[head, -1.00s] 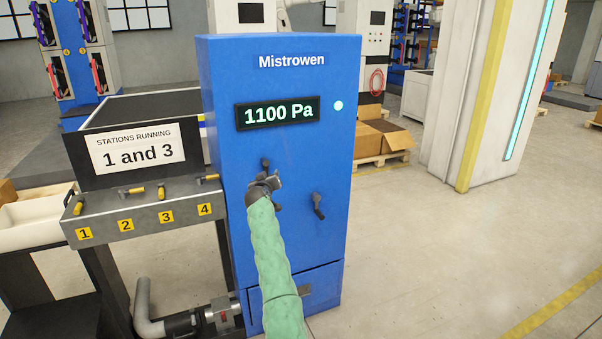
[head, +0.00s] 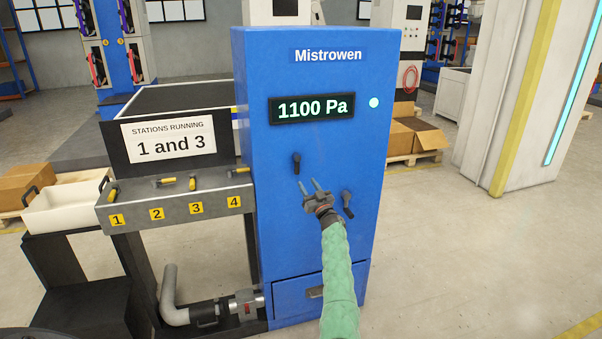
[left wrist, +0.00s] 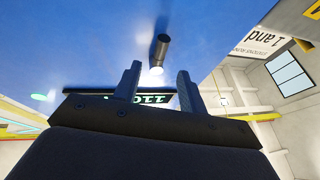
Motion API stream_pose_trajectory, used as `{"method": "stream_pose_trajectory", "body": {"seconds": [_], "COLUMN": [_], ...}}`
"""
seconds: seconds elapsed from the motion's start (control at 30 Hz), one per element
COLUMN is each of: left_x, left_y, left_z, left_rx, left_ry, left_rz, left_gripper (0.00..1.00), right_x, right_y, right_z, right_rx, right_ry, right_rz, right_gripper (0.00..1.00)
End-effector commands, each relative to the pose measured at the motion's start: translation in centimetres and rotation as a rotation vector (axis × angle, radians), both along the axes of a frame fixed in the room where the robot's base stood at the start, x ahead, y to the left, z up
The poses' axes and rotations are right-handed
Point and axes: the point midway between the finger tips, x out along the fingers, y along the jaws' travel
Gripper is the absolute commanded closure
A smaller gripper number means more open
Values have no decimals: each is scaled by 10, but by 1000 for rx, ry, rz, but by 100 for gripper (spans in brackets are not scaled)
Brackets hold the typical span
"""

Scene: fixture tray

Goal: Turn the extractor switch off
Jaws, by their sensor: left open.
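The blue Mistrowen cabinet (head: 262,220) has a lit display (head: 312,108) reading 1100 Pa and a lit pale green lamp (head: 374,102). Two black switch levers are on its front, with no readable labels: the upper left lever (head: 297,163) stands nearly upright, and the lower right lever (head: 347,204) is tilted. My left gripper (head: 315,186) is open and empty, its fingers pointing up between the levers, just below and right of the upper left one. In the left wrist view a dark lever (left wrist: 160,50) shows beyond the open fingertips (left wrist: 158,75), apart from them. My right gripper is out of view.
Left of the cabinet is a grey valve bench (head: 180,214) numbered 1 to 4 with yellow-handled valves. Its sign (head: 168,141) reads stations running 1 and 3. A grey pipe (head: 170,295) runs below. Open floor (head: 450,250) lies to the right.

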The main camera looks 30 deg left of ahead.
Motion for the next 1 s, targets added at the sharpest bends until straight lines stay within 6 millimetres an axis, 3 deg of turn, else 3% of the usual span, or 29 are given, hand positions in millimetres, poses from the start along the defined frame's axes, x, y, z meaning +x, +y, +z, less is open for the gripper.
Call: {"method": "stream_pose_trajectory", "body": {"seconds": [0.53, 1.0], "left_x": [30, 35], "left_y": [53, 61], "left_z": [28, 29], "left_rx": [1, 0], "left_ry": [1, 1], "left_rz": [-1, -3], "left_gripper": [59, 59], "right_x": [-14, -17], "right_y": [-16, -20], "right_z": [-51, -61], "right_rx": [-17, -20], "right_ry": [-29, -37], "right_rz": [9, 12], "right_gripper": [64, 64]}}
